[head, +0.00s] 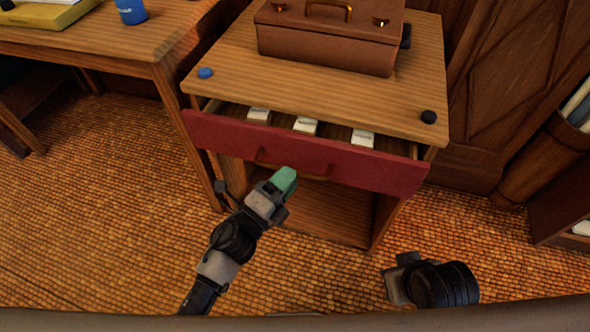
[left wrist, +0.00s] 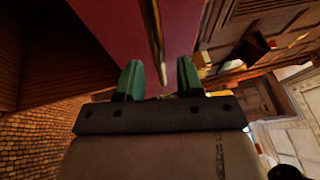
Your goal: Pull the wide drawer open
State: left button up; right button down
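The wide drawer (head: 345,166) has a red front and sits under the top of a wooden cabinet. It stands partly open, with white boxes (head: 305,126) showing inside. Its brass handle (head: 318,177) runs along the front's lower middle. My left gripper (head: 286,178) is at the left part of the handle in the head view. In the left wrist view, the green fingertips (left wrist: 160,80) are apart, and the handle (left wrist: 153,35) lies between and beyond them; I see no grip on it. My right arm shows at the lower right, but its fingers are not visible.
A wooden desk (head: 110,35) is at the left. The floor in front of the drawer is clear apart from my arms.

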pick_arm(q)
jog(key=shift+x, duration=1.5)
jog(key=shift+c, duration=0.3)
grip_shut()
